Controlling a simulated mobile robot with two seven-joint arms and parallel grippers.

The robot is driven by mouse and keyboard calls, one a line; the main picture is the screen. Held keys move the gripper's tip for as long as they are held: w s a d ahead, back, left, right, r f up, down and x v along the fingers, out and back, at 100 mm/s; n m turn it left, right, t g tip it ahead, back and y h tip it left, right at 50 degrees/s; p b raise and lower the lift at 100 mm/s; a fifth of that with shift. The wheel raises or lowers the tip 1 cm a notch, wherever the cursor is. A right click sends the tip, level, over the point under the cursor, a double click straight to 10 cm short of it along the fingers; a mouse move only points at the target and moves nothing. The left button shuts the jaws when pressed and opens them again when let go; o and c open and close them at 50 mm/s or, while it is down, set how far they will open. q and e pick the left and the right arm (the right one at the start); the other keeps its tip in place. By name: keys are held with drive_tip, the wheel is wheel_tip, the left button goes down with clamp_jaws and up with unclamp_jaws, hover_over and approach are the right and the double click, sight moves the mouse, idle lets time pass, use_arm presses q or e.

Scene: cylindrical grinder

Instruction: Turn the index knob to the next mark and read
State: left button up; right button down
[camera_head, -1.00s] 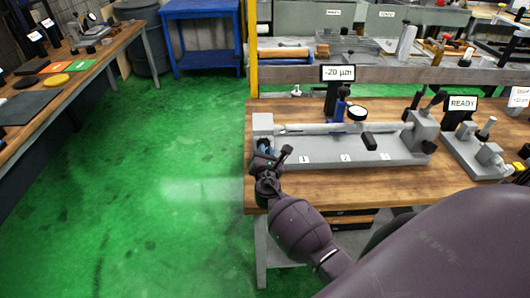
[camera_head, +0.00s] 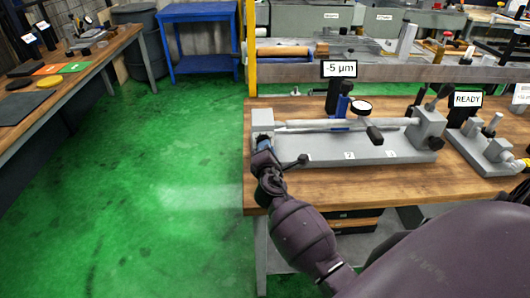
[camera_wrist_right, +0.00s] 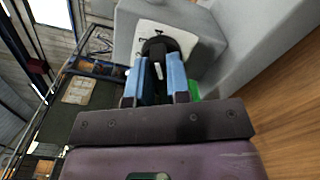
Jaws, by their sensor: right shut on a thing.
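The index knob (camera_wrist_right: 160,46) is black and round, on the grey headstock's white dial plate, seen in the right wrist view. My right gripper (camera_wrist_right: 162,78) is shut on it with its blue fingers, which hide part of the knob and plate. In the head view this gripper (camera_head: 262,146) is at the left end of the grey fixture (camera_head: 330,153). A bar (camera_head: 330,124) lies along the fixture, with a round dial gauge (camera_head: 361,107) by it. The display (camera_head: 340,69) behind reads -5 µm. My left gripper is not in view.
A second grey fixture (camera_head: 488,150) and a READY sign (camera_head: 467,100) stand to the right. The wooden bench (camera_head: 300,190) is bare in front of the fixture. Green floor (camera_head: 170,180) is open to the left.

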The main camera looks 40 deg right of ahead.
drive_tip(key=shift+f+m, duration=0.1)
drive_tip(key=shift+m, duration=0.4)
drive_tip(key=c, duration=1.1)
unclamp_jaws()
drive_tip(key=b+v, duration=0.1)
drive_tip(key=v, duration=1)
drive_tip(key=shift+w+m, duration=0.1)
drive_tip(key=shift+m, duration=0.2)
